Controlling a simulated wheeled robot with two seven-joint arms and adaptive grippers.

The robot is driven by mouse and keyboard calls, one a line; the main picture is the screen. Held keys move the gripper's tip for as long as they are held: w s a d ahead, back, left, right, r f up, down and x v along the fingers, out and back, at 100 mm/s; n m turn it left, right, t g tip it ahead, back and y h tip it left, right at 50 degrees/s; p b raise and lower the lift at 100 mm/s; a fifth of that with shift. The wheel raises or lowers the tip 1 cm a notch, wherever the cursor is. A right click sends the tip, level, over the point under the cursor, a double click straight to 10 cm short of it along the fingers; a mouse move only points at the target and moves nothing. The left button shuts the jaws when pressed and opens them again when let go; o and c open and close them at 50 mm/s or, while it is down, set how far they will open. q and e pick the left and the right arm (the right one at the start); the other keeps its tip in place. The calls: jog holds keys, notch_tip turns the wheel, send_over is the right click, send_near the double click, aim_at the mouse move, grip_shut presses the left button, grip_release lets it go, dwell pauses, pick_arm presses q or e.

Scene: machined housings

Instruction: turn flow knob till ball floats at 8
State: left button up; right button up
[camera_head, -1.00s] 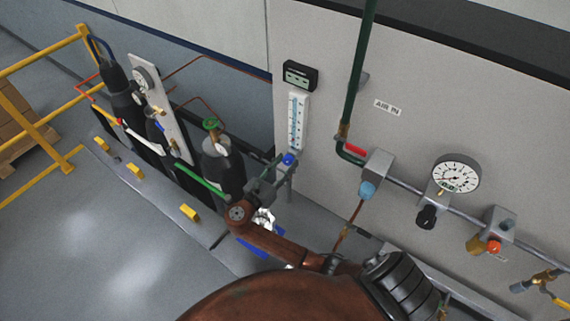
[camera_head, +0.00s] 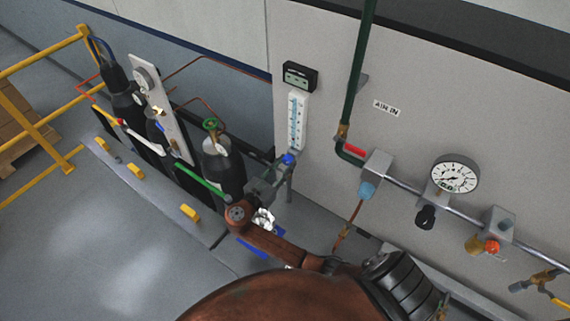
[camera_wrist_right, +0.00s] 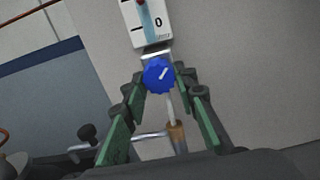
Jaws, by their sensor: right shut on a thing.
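The flow meter (camera_head: 297,122) is an upright white plate with a blue scale, on the panel edge. Its lower end shows in the wrist view (camera_wrist_right: 154,32), with a 0 mark and a small red ball (camera_wrist_right: 141,3) at the top picture edge, a little above the 0. The blue flow knob (camera_head: 288,159) sits below the meter; in the wrist view the knob (camera_wrist_right: 159,76) has a white pointer line tilted to the upper right. My right gripper (camera_wrist_right: 161,80) is shut on the knob, with a green finger at each side. My left gripper is out of view.
A green pipe (camera_head: 357,80) and a metal line with a round gauge (camera_head: 456,174) and valves run along the panel to the right. A small dark display (camera_head: 300,76) sits above the meter.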

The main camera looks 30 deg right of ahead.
jog(key=shift+w+a+m+b, duration=0.1)
jog(key=shift+m+b, duration=0.25)
jog(key=shift+m, duration=2.25)
jog(key=o, duration=1.2)
jog(key=shift+c, duration=0.2)
jog(key=v, duration=1.2)
